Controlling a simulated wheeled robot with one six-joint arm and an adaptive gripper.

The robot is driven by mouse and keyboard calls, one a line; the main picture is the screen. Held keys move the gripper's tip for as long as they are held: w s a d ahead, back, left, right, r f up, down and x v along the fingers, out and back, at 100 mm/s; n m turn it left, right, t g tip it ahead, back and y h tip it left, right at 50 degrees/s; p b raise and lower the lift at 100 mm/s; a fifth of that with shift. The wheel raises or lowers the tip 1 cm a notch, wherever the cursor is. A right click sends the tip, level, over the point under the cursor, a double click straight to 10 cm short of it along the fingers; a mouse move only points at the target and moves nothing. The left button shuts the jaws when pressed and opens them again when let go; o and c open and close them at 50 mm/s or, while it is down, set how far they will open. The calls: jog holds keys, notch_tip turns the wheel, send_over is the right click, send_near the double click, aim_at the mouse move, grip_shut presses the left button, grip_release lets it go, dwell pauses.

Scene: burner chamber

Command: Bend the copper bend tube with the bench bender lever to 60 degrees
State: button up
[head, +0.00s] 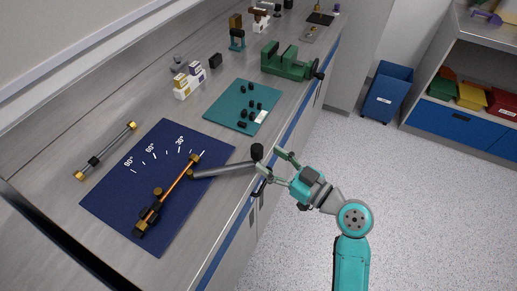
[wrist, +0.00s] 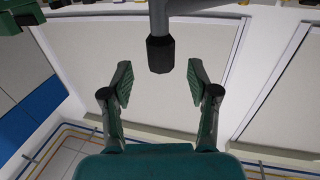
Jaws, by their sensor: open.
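The copper tube (head: 176,184) lies across the blue bender board (head: 120,205) and looks straight. Its far end is near the tick to the right of the 30° mark, and its near end is in the dark and brass bender fittings (head: 148,215). The grey bender lever (head: 225,170) reaches right past the bench edge and ends in a black knob (head: 257,152). My gripper (head: 271,160) is open just right of the knob. In the wrist view the knob (wrist: 160,53) hangs between and slightly beyond the open fingers of my gripper (wrist: 160,80); neither finger visibly touches it.
A brass-ended rod (head: 105,152) lies on the bench left of the board. A teal mat (head: 225,105) with small black parts and a green vise (head: 285,64) are further back. The bench's blue front edge (head: 228,228) runs beneath the lever.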

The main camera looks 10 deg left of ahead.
aim_at(262, 155)
jog(key=shift+x, duration=2.55)
grip_shut()
